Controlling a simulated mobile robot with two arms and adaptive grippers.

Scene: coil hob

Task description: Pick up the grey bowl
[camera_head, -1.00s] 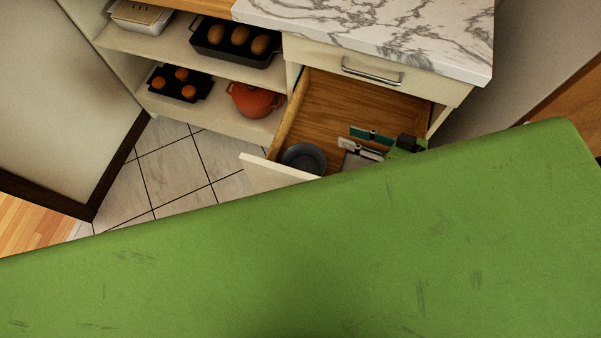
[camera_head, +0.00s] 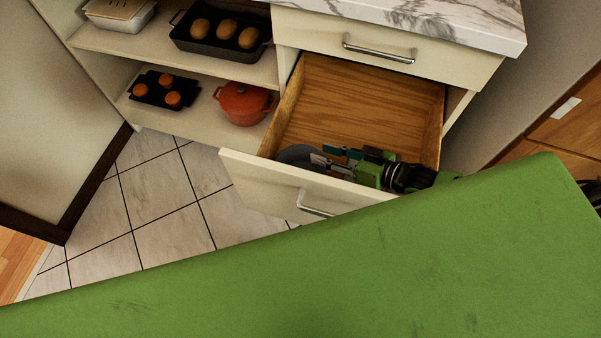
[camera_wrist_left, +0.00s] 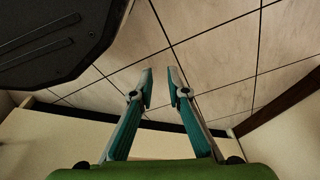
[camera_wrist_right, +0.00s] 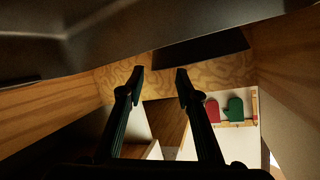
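The grey bowl (camera_head: 296,153) sits in the front left corner of the open wooden drawer (camera_head: 365,95) in the head view. Its right side is partly hidden by my right gripper. My right gripper (camera_head: 326,156) is low in the drawer, its fingers pointing left at the bowl. Its fingers are apart in the right wrist view (camera_wrist_right: 159,75). I cannot tell whether the bowl's rim is between them. My left gripper (camera_wrist_left: 160,86) is open and empty over the tiled floor; it is not in the head view.
The drawer front (camera_head: 270,188) stands out over the floor tiles (camera_head: 165,205). A closed drawer (camera_head: 390,45) and marble top are above. A dark grey surface fills the right wrist view's top.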

